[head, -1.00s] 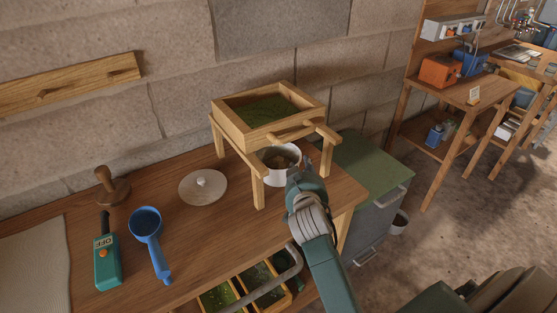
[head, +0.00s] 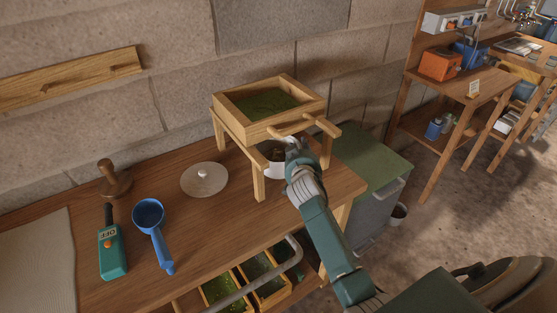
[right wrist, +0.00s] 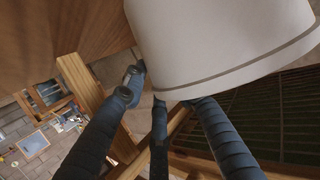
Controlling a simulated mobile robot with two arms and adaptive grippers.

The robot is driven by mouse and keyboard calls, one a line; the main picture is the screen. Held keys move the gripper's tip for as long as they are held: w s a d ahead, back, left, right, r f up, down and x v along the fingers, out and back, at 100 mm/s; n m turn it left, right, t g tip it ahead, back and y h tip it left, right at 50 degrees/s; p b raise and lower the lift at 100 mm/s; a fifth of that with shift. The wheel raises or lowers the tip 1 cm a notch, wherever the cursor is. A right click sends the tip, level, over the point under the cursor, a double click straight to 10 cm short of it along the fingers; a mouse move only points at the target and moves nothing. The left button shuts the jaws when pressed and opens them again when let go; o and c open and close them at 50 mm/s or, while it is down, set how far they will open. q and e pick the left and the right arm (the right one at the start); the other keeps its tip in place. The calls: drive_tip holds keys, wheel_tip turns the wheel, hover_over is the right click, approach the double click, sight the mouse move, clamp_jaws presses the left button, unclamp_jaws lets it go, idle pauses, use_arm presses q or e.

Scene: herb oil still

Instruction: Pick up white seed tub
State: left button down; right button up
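The white seed tub (head: 274,171) stands upright on the bench, between the legs of a wooden sieve stand. Its inside looks dark, and its right side is hidden by my right gripper (head: 293,148). In the right wrist view the tub (right wrist: 215,35) fills the upper part, very close to the camera. The right gripper's dark blue fingers (right wrist: 160,100) are spread apart at the tub's edge. One fingertip passes behind the tub wall, and I cannot tell whether they touch it. My left gripper is out of view.
The sieve stand (head: 236,143) rises over the tub, its handles near my right gripper. A green-topped cabinet (head: 372,172) stands right of the bench.

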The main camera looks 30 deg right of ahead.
drive_tip(key=shift+r, duration=0.1)
clamp_jaws()
